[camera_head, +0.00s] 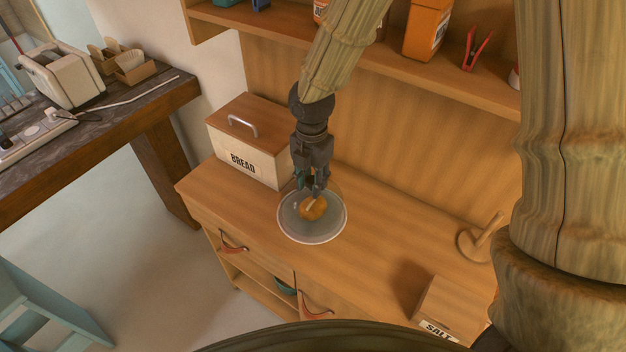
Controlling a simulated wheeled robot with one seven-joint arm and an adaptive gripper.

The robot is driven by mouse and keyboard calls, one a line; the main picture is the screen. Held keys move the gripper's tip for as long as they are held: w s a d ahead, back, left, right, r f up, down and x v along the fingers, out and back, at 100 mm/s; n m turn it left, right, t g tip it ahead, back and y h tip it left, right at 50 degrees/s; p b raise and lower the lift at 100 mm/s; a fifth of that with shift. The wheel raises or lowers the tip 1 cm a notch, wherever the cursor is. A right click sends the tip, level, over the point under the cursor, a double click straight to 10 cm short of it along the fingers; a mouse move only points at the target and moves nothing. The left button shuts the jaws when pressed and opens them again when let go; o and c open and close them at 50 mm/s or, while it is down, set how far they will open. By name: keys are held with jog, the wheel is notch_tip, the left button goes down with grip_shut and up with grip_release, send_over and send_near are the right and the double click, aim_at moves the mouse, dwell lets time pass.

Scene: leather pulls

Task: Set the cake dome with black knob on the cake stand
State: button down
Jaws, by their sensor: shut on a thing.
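The cake stand (311,241) is a round, pale-rimmed plate on the wooden counter, in front of the bread box. An orange-brown cake (312,210) sits at its middle. The clear cake dome (331,204) shows faintly above and around the cake. My gripper (312,190) points down over the stand and is shut on the top of the dome. The black knob is hidden between the dark fingers. The dome looks roughly centred over the stand, but I cannot tell whether its rim touches the plate.
A bread box (248,140) stands close behind, left of my gripper. A shelf (390,66) with an orange box (427,28) runs above. The counter between is clear.

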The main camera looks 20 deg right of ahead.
jog(key=shift+w+f, duration=0.1)
jog(key=shift+w, duration=0.2)
jog(key=shift+s+a, duration=0.1)
jog(key=shift+s, duration=0.7)
jog(key=shift+w+f, duration=0.3)
jog(key=shift+w, duration=0.35)
jog(key=shift+s+r, duration=0.2)
jog(key=shift+s, duration=0.15)
jog(key=c, duration=1.6)
grip_release()
jog(key=o, duration=0.6)
jog(key=shift+w+f, duration=0.1)
jog(key=shift+w, duration=0.05)
jog(key=shift+c, duration=0.2)
